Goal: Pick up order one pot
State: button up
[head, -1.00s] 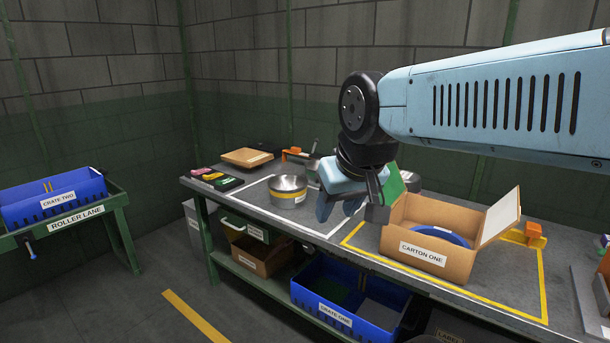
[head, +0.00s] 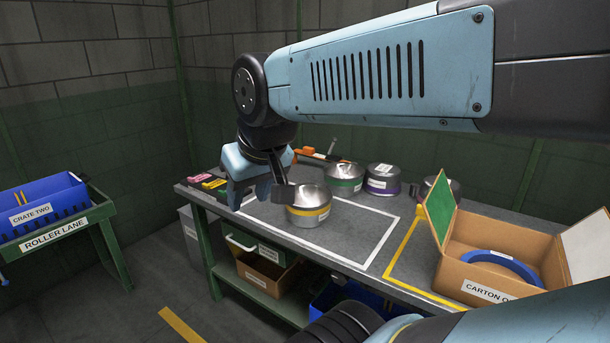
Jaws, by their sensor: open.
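The pots' small labels are too small to read. My gripper (head: 259,195) points down, open and empty, just left of the yellow-banded pot. One dark finger overlaps that pot's left edge in the picture; I cannot tell whether they touch.
Carton One (head: 512,240) stands open at the right with a blue ring-shaped thing (head: 500,262) inside. Coloured blocks (head: 208,181) lie at the bench's back left. Crate Two (head: 42,207) sits on the roller lane (head: 65,230) at the far left. The white-outlined area's right part is clear.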

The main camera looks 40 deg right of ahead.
aim_at(344, 179)
jog(key=z, duration=0.25)
jog(key=i, duration=1.1)
jog(key=z, duration=0.55)
